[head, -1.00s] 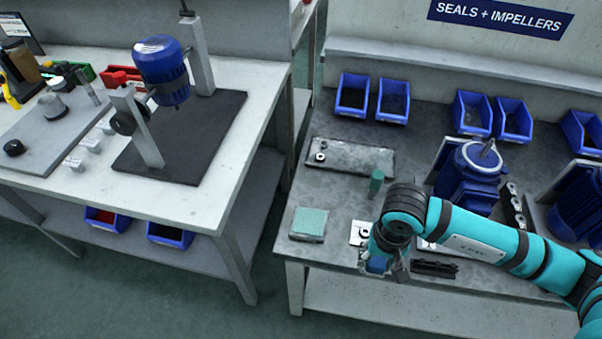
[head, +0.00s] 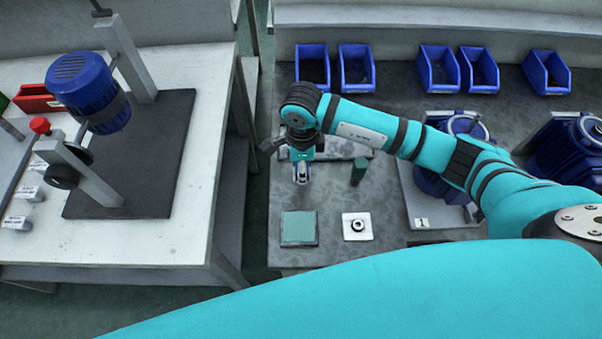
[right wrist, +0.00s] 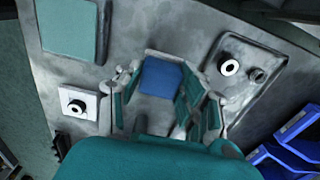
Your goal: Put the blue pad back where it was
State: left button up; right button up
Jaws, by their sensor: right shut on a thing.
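The blue pad (right wrist: 160,78) is a small flat square, seen in the right wrist view between the fingers of my right gripper (right wrist: 168,98). The gripper is shut on it. In the head view my right gripper (head: 301,174) hangs over the left part of the grey workbench, in front of the shallow metal tray (head: 345,151); the pad is hard to make out there. A green pad (head: 299,228) on a square base lies at the bench's front left, apart from the gripper. My left gripper is not in view.
A white plate with a black ring (head: 357,226) lies right of the green pad. A green cylinder (head: 358,170) stands right of the gripper. Blue pumps (head: 440,180) stand farther right, blue bins (head: 355,66) behind. A white table (head: 185,220) is at left, across a gap.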

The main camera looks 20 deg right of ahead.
jog(key=shift+f, duration=0.7)
notch_tip(320, 180, down, 3)
jog(key=shift+f, duration=0.1)
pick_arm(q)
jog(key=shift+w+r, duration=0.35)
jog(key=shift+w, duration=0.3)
pick_arm(e)
jog(key=shift+w, duration=0.1)
jog(key=shift+f, duration=0.1)
jog(key=shift+f, duration=0.15)
jog(key=o, duration=1.1)
jog(key=shift+r, duration=0.45)
notch_tip(320, 180, up, 12)
jog(key=shift+f+b, duration=0.25)
jog(key=shift+b, duration=0.05)
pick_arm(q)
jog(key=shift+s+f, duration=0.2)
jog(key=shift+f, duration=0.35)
